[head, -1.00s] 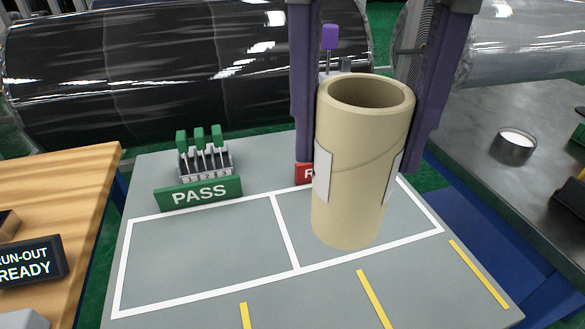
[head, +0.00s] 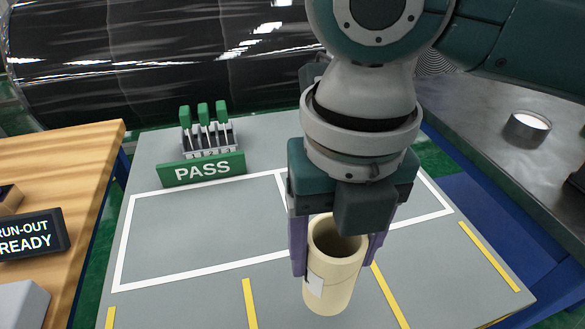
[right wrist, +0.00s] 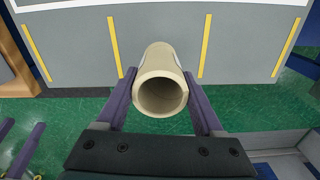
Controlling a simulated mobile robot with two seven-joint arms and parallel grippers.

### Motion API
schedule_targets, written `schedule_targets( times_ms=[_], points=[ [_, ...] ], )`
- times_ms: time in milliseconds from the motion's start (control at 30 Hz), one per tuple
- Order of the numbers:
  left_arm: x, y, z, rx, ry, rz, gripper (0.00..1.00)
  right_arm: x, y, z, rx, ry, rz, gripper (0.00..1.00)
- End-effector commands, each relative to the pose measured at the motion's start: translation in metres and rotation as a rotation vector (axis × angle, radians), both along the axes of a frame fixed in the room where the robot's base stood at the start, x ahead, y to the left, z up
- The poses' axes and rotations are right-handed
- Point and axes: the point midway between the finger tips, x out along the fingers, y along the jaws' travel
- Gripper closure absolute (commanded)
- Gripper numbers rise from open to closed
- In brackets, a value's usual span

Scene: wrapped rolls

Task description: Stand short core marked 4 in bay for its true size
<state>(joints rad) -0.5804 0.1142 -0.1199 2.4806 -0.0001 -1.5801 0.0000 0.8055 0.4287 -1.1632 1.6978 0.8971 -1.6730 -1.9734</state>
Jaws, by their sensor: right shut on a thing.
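The short core (head: 318,292) is a tan hollow tube with a pale label, whose marking I cannot read. My right gripper (head: 340,255) is shut on it, one purple finger on each side, and holds it roughly upright. In the head view it is before the yellow line on the right and past the one on its left, so in the middle bay (head: 280,300) of the grey table. The right wrist view shows its open end (right wrist: 162,95); I cannot tell whether its foot touches the table. My left gripper (right wrist: 18,140) shows at the lower left there, fingers apart and empty.
The grey table (head: 150,300) has two white-outlined areas behind the yellow lines (head: 249,303). A green PASS sign (head: 202,168) with green-topped gauges stands at the back left. A wooden bench (head: 75,165) is left, a dark bench (head: 480,120) right. My right arm hides the back right.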

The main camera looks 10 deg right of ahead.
Motion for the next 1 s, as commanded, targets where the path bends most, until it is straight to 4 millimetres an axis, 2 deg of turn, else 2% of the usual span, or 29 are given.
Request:
schedule_targets(
  times_ms=[300, 700, 733, 967, 1000],
  points=[
    [0.0, 0.0, -0.007, 0.0, 0.0, 0.0, 0.31, 0.0, 0.0, -0.042, -0.001, 0.001, 0.001, 1.0],
    [0.0, 0.002, -0.009, 0.007, 0.001, -0.005, 0.31, 0.0, 0.0, -0.048, 0.0, -0.001, 0.0, 1.0],
    [0.0, 0.002, -0.008, 0.007, 0.001, -0.005, 0.31, 0.0, 0.0, -0.047, 0.0, -0.001, 0.0, 0.27],
    [0.0, 0.002, -0.008, 0.01, 0.001, -0.006, 0.31, 0.0, 0.0, -0.047, 0.0, -0.001, 0.0, 0.02],
    [0.0, 0.002, -0.008, 0.01, 0.001, -0.006, 0.31, 0.0, 0.0, -0.047, 0.0, -0.001, 0.0, 0.01]
  ],
)
